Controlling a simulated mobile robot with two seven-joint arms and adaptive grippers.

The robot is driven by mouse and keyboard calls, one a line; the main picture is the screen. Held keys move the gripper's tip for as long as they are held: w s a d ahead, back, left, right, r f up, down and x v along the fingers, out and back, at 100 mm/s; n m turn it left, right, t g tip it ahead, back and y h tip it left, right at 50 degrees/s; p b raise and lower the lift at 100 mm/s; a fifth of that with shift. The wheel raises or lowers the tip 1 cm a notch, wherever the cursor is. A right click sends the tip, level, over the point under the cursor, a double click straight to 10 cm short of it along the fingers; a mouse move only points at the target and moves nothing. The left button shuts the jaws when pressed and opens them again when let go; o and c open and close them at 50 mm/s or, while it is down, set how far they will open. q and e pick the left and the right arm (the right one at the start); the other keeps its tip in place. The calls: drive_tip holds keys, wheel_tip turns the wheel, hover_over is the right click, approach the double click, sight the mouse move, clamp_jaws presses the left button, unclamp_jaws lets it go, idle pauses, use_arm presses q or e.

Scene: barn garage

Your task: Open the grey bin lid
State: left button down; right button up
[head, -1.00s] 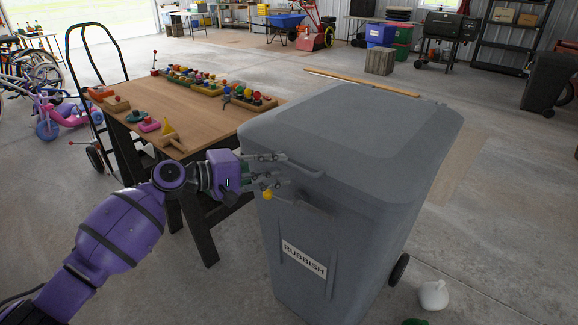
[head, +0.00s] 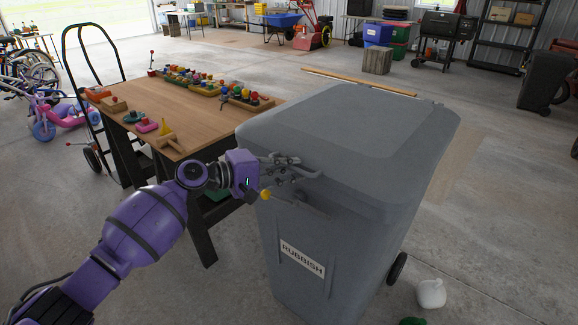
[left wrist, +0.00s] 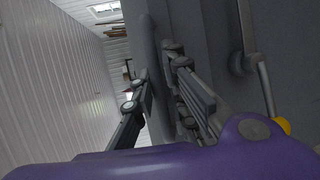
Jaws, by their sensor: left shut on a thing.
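The grey bin (head: 340,235) stands upright with a RUBBISH label on its front. Its grey lid (head: 375,115) lies flat and closed on top, with a handle (head: 308,174) along the front edge. My left gripper (head: 287,167) is at that front edge, shut on the lid handle. In the left wrist view, the fingers (left wrist: 165,72) are close together beside a grey bar, and the grip itself is partly hidden. A rod with a yellow knob (head: 265,195) sticks out below the gripper; the knob also shows in the left wrist view (left wrist: 284,126). My right gripper is out of view.
A wooden workbench (head: 205,125) with toys stands close to the left of the bin. A white bag-like object (head: 431,293) lies on the floor near the bin's wheel (head: 397,268). The concrete floor to the right is mostly clear.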

use_arm(q)
drive_tip(key=shift+w+r, duration=0.1)
drive_tip(key=shift+r, duration=0.2)
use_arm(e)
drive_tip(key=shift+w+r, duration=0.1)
use_arm(q)
drive_tip(key=shift+r, duration=0.45)
drive_tip(key=w+d+r+p, duration=0.1)
drive_tip(key=w+d+r, duration=0.2)
drive_tip(key=r, duration=1)
drive_tip(key=w+d+r+p, duration=0.1)
drive_tip(key=w+r, duration=0.4)
drive_tip(key=r, duration=0.9)
drive_tip(key=w+d+r+p, duration=0.1)
drive_tip(key=w+d+r, duration=0.3)
drive_tip(key=r, duration=1)
drive_tip(key=shift+d+p, duration=0.3)
drive_tip(key=shift+d, duration=0.05)
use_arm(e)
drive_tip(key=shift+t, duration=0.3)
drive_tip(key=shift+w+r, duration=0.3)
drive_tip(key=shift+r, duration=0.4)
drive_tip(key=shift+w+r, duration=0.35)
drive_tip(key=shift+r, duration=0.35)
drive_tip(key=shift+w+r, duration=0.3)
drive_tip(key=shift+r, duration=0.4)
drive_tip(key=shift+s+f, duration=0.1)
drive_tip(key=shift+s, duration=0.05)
